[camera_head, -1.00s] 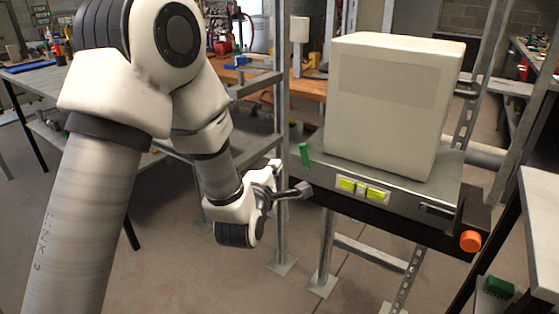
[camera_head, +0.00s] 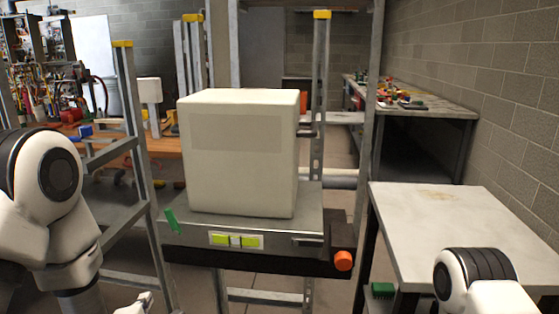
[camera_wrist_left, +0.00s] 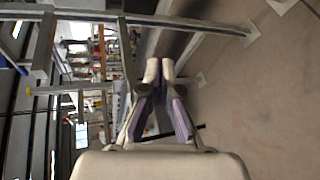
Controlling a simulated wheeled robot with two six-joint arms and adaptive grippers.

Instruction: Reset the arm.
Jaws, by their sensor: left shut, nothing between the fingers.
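My left arm comes in at the left edge of the head view. Part of my left gripper (camera_head: 136,304) shows at the bottom edge there, low and left of the heater stand. In the left wrist view my left gripper (camera_wrist_left: 160,70) is shut and empty, its two pale fingertips together, with metal frames and bare floor beyond. My right arm (camera_head: 474,278) shows only as a white and dark link at the bottom right of the head view; its gripper is out of view.
A cream box-shaped heater (camera_head: 243,155) stands on a grey metal stand (camera_head: 185,229) with a green lever, yellow-green switches (camera_head: 235,240) and an orange knob (camera_head: 343,260). A pale-topped table (camera_head: 450,225) stands at right. Metal posts flank the heater.

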